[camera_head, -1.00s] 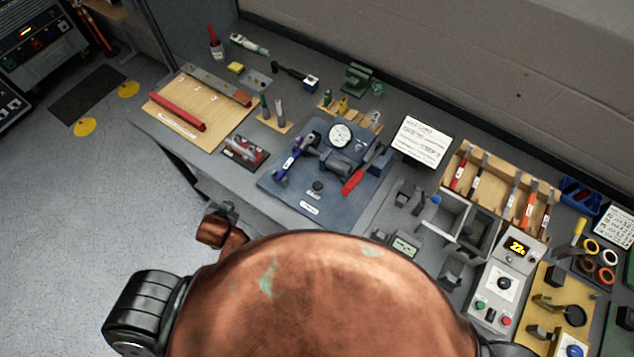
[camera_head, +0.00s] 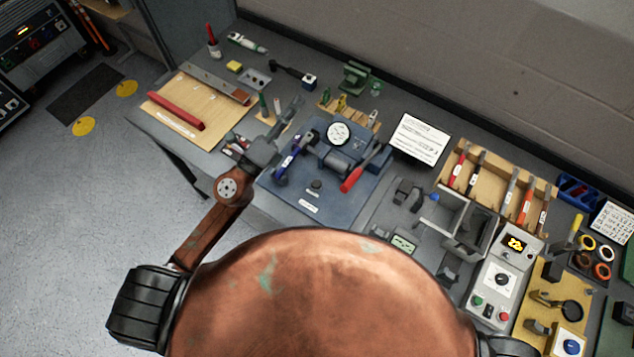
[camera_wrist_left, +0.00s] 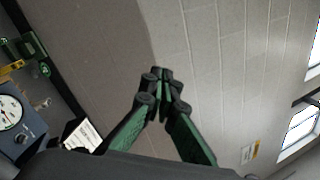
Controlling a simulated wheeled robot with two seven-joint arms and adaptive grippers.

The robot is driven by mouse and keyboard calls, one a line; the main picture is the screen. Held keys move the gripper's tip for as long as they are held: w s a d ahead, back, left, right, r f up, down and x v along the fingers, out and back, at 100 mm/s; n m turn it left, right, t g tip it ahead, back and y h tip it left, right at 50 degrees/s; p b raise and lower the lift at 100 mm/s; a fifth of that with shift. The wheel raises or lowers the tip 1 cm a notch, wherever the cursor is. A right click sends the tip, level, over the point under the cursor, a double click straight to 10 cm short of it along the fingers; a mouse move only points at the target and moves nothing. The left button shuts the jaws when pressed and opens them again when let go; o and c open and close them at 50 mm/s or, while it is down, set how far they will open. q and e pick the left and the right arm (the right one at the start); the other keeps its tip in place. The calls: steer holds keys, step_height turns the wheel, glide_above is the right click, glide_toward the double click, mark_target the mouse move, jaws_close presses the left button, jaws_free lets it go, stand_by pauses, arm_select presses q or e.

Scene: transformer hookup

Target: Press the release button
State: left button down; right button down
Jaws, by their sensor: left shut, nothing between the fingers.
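A blue press plate (camera_head: 335,202) with a white round gauge (camera_head: 338,133) stands mid-bench. A small dark round button (camera_head: 316,185) sits on its front part, above a white label too small to read; I cannot confirm it is the release button. My left gripper (camera_head: 296,103) is above the bench, behind and left of the plate, apart from the button. In the left wrist view my left gripper's green-and-black fingers (camera_wrist_left: 163,76) meet at the tips, empty, against the wall. The gauge also shows at that view's left edge (camera_wrist_left: 9,112). My right gripper is out of view.
A blue-handled lever (camera_head: 287,165) and a red-handled lever (camera_head: 352,179) flank the button. A control box (camera_head: 501,275) with a lit display and green and red buttons is at right. A wooden board (camera_head: 180,135) with a red bar lies left. The wall closes the back.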

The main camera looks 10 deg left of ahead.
arm_select(q)
steer(key=s+d+f+m+g+h, duration=0.1)
steer(key=s+d+m+g+h, duration=0.2)
steer(key=d+m+g+h, duration=0.45)
steer(key=m+g+y, duration=0.5)
steer(key=m+y, duration=0.5)
steer(key=m, duration=0.8)
glide_above(315, 184)
step_height(315, 184, down, 21)
steer(key=shift+f+p, duration=0.2)
steer(key=shift+p, duration=0.1)
steer(key=shift+s+n+g, duration=0.1)
steer(key=shift+n+g, duration=0.15)
step_height(315, 184, down, 8)
steer(key=b, duration=0.5)
steer(key=shift+f, duration=0.1)
steer(key=shift+f+b, duration=0.3)
steer(key=shift+b, duration=0.15)
